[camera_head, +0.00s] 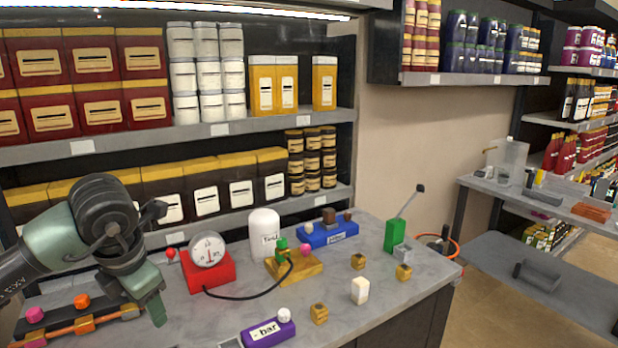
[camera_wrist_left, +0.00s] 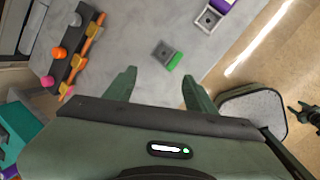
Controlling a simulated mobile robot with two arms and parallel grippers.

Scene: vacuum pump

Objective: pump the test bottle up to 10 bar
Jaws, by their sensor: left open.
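The white test bottle (camera_head: 264,228) stands upright behind a yellow block (camera_head: 303,267) with green and pink knobs. A round gauge (camera_head: 208,250) sits on a red base (camera_head: 207,271); a black hose (camera_head: 262,295) runs from it to the yellow block. A green pump (camera_head: 395,236) with a raised lever (camera_head: 411,200) stands at the right of the bench. My left gripper (camera_wrist_left: 160,90) is open and empty above the bench's front left, far from the pump. A grey block with a green end (camera_wrist_left: 168,55) lies ahead of its fingers, apart from them.
A purple block marked "bar" (camera_head: 268,330), a white block (camera_head: 360,290) and small yellow cubes (camera_head: 319,313) stand in front. A rack with orange and pink knobs (camera_head: 82,318) is at left. A blue block (camera_head: 327,235) is behind. A dark claw-like part (camera_wrist_left: 304,114) shows at the wrist view's right edge.

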